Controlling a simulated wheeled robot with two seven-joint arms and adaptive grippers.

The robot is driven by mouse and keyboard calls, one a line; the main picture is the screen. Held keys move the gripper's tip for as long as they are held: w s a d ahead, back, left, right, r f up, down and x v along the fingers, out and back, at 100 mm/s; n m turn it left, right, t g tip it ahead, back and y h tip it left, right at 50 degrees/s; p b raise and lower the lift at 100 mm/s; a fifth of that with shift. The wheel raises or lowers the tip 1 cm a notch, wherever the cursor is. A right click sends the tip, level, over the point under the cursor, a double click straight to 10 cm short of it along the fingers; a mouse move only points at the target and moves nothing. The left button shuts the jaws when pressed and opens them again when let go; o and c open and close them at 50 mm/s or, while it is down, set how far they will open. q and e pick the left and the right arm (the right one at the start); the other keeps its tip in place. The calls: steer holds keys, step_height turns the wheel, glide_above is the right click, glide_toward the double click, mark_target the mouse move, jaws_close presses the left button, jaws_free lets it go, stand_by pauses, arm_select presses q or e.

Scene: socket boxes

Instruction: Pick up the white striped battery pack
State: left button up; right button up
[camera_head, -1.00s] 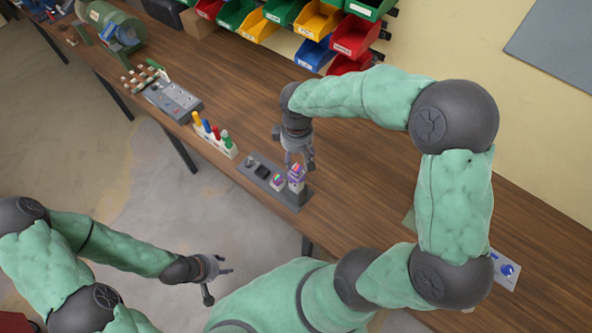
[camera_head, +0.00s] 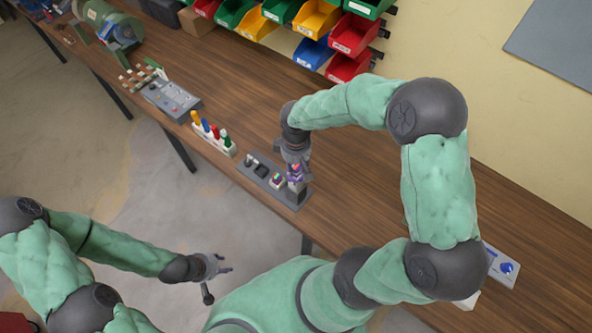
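A small block with white, purple and orange-red markings, which looks like the striped battery pack (camera_head: 294,177), stands at the right end of a dark grey socket base (camera_head: 299,202) on the workbench. My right gripper (camera_head: 296,172) points down over it, with its fingers at the block's upper part and partly covering it. I cannot tell whether the fingers press on it. A similar small coloured block (camera_head: 277,181) sits just left of it on the same base. My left gripper (camera_head: 219,280) is open and empty, low over the floor in front of the bench.
The base also carries a dark square part (camera_head: 261,170) and a small grey piece (camera_head: 250,161). A white rack (camera_head: 214,137) with several coloured pegs stands to its left. A panel with a blue knob (camera_head: 505,267) lies far right.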

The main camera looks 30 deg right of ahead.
steer(key=shift+c, duration=1)
